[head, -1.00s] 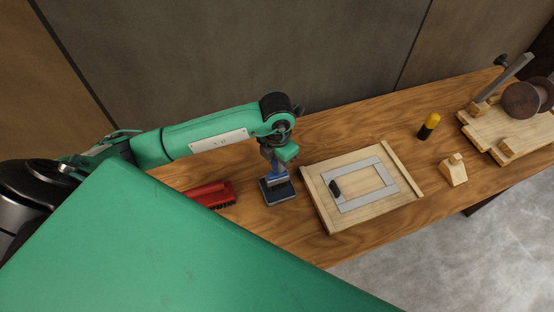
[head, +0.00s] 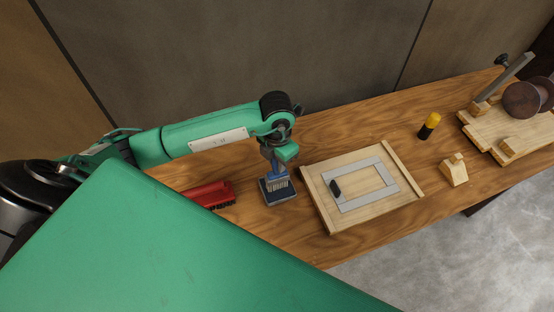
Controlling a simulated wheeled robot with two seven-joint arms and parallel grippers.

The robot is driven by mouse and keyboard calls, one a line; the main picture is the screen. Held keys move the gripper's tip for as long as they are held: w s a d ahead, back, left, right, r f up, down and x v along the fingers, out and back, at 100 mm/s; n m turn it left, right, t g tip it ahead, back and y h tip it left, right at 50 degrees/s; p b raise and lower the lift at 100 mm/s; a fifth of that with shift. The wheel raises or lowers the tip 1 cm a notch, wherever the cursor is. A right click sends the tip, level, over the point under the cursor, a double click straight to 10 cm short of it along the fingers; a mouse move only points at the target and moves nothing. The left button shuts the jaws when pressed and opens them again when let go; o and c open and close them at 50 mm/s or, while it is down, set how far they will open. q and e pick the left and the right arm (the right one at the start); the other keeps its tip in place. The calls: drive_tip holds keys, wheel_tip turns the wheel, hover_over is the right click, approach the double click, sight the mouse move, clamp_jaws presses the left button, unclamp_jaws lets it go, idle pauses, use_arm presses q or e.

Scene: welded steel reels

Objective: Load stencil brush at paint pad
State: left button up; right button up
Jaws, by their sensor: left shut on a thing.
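My left gripper (head: 276,160) points down over the table and is shut on a small blue piece that looks like the stencil brush (head: 277,174); the jaws and arm partly hide it. Right below is the dark, blue-edged square paint pad (head: 281,198), flat on the table. A pale striped patch shows between brush and pad; I cannot tell whether they touch. To the right, a grey stencil frame (head: 385,191) lies on a wooden board (head: 325,206), with a small black piece (head: 336,187) at its left side. My right gripper is not in view.
A red brush (head: 209,192) with dark bristles lies left of the pad. A yellow and black cylinder (head: 429,125), a wooden block (head: 454,172) and a brown reel (head: 523,98) on a wooden stand are to the right. Bare table lies behind the board.

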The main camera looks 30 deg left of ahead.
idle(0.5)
use_arm(q)
drive_tip(key=shift+r+p, duration=0.55)
drive_tip(key=shift+r, duration=0.25)
drive_tip(key=shift+r+p, duration=1.3)
drive_tip(key=shift+r, duration=1.4)
drive_tip(key=shift+m, duration=0.3)
